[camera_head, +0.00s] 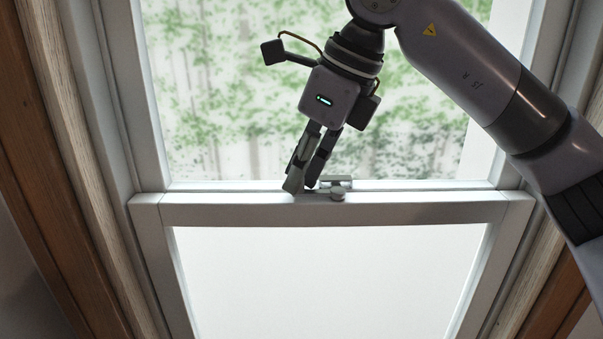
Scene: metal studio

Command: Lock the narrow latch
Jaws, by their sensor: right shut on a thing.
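The narrow latch (338,192) is a small light-grey metal piece on the top of the white meeting rail (420,208) of a sash window, near its middle. My right gripper (302,188) reaches down from above, with its dark fingers tilted to the lower left. Its fingertips are shut on the left end of the latch, at the rail. The fingers hide that end, so the lever's exact angle cannot be told. My left gripper is not in view.
The upper pane (220,100) shows blurred green trees behind my right gripper. The lower pane (330,280) is plain white. White side frames and a brown wooden casing (45,160) border the window. The rail is clear on both sides of the latch.

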